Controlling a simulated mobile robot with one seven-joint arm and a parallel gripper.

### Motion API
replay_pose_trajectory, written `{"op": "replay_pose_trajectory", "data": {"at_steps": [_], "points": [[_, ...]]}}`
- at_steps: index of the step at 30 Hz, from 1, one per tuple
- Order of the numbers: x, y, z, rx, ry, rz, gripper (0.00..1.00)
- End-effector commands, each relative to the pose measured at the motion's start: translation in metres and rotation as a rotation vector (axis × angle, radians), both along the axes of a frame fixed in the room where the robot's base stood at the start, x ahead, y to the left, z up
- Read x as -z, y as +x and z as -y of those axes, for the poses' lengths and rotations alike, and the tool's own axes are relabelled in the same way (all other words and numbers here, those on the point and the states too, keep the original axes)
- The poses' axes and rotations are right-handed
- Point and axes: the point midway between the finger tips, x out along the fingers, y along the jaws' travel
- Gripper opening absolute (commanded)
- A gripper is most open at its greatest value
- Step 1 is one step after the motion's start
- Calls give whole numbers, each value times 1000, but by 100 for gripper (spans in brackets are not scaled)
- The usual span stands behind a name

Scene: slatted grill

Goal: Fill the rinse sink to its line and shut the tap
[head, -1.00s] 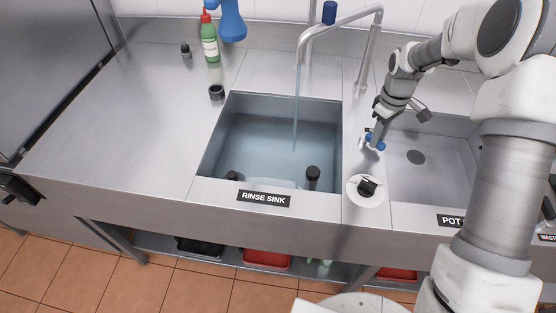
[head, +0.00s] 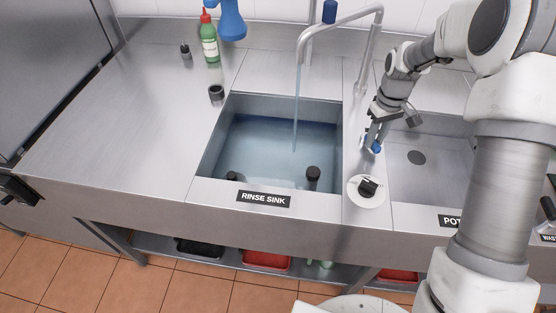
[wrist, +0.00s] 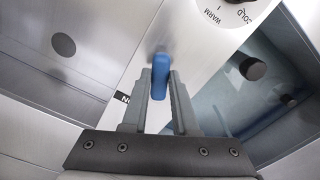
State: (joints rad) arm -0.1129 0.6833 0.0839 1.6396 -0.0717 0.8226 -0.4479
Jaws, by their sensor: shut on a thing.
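The rinse sink (head: 210,160) holds bluish water (head: 265,155), and a dark blue band shows along its back wall near the water. A thin stream (head: 297,100) still runs into it from the curved tap spout (head: 340,17). My gripper (head: 373,143) is at the blue tap lever (head: 377,149), on the strip between the two sinks. In the wrist view my gripper (wrist: 160,85) has its fingers closed around the blue lever (wrist: 161,72). Part of a label beside the lever is hidden by a finger. The fill line's exact height against the water cannot be told.
A white dial with a black knob (head: 368,187), marked COLD and WARM in the wrist view, sits in front of the lever. A black upright piece (head: 313,177) stands in the rinse sink. The pot sink (head: 420,180) is empty. The left counter (head: 130,120) is mostly clear.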

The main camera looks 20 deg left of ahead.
Motion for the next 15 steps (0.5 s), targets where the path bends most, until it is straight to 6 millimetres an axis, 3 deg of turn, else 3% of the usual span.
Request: {"op": "replay_pose_trajectory", "data": {"at_steps": [5,15], "points": [[-1,-2,-6,115,3,4,0],[-1,-3,-7,149,3,4,0]]}}
